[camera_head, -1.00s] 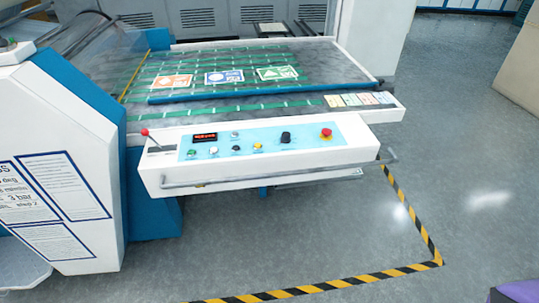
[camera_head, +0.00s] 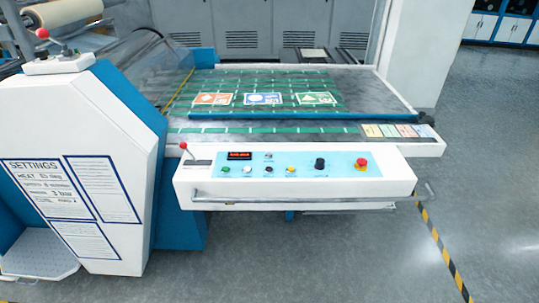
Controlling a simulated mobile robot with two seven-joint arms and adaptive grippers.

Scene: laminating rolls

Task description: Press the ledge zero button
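The control ledge (camera_head: 295,185) is a white box on the front of the laminating machine, with a light blue panel (camera_head: 340,170) on top. The panel has a red-digit display (camera_head: 239,155) and a small pale button (camera_head: 268,156) right of it. Below are a green button (camera_head: 225,170), a white button (camera_head: 247,169), a black button (camera_head: 267,171) and a yellow button (camera_head: 291,169). A black knob (camera_head: 320,163) and a red emergency button (camera_head: 361,164) sit to the right. Labels are too small to read, so I cannot tell which button is zero. Neither gripper is in view.
A metal rail (camera_head: 300,199) runs along the ledge front. A red-tipped lever (camera_head: 184,147) stands at its left end. A white housing (camera_head: 70,150) with a settings sheet (camera_head: 45,188) is on the left. Grey floor (camera_head: 340,260) is clear in front; striped tape (camera_head: 440,250) lies at right.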

